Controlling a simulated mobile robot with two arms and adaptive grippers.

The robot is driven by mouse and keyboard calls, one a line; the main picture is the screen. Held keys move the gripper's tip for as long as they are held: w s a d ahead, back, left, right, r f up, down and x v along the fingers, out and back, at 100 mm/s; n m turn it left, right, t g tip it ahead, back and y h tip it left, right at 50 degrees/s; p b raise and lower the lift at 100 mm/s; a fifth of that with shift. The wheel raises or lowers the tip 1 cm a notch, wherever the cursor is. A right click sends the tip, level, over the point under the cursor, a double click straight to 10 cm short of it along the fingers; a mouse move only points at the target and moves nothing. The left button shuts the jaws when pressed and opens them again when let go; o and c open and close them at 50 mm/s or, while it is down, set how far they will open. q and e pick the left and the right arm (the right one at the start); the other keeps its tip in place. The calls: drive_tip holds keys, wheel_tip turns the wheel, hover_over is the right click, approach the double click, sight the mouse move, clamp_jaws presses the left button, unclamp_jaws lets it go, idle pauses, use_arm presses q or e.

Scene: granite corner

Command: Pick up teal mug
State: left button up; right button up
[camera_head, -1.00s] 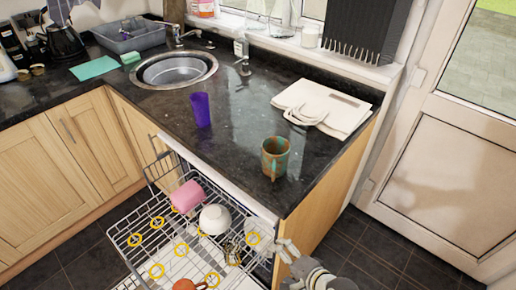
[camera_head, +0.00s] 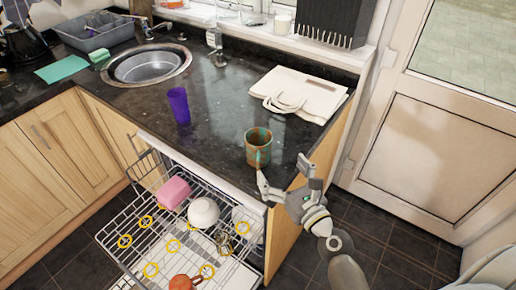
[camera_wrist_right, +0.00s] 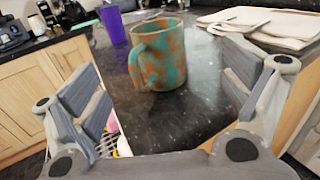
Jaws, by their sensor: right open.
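The teal mug (camera_head: 257,146), mottled with brown, stands upright on the black granite counter near its front right corner. In the head view its handle faces the counter's front edge. My right gripper (camera_head: 284,180) is open at the counter edge, just in front of the mug and apart from it. In the right wrist view the mug (camera_wrist_right: 160,58) stands beyond and between the two spread fingers (camera_wrist_right: 165,95), with its handle on the left. Nothing is between the fingers. My left gripper is not in view.
A purple cup (camera_head: 179,105) stands left of the mug. A folded cream bag (camera_head: 300,95) lies behind it. The open dishwasher rack (camera_head: 125,213) holds a white bowl (camera_head: 203,211) and a pink item (camera_head: 173,192) below the counter. A sink (camera_head: 148,66) lies farther back.

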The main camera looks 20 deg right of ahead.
sight(265, 151)
drive_tip(key=shift+w+r, duration=0.15)
drive_tip(key=shift+w, duration=0.3)
drive_tip(key=w, duration=0.1)
drive_tip(key=w+p, duration=0.1)
drive_tip(key=w, duration=0.1)
drive_tip(key=shift+w+a, duration=0.25)
drive_tip(key=shift+a, duration=0.1)
drive_tip(key=shift+w+a+f+p, duration=0.15)
drive_tip(key=shift+w+a, duration=0.1)
drive_tip(key=shift+w, duration=0.75)
drive_tip(key=shift+w+a+f+p, duration=0.1)
drive_tip(key=shift+w+a+f, duration=0.1)
drive_tip(key=shift+w, duration=0.85)
drive_tip(key=shift+w+a+f+p, duration=0.15)
drive_tip(key=shift+w+a, duration=0.1)
drive_tip(key=shift+w, duration=0.75)
drive_tip(key=shift+r, duration=0.1)
drive_tip(key=c, duration=1.3)
drive_tip(key=shift+o, duration=0.2)
drive_tip(key=shift+r, duration=0.15)
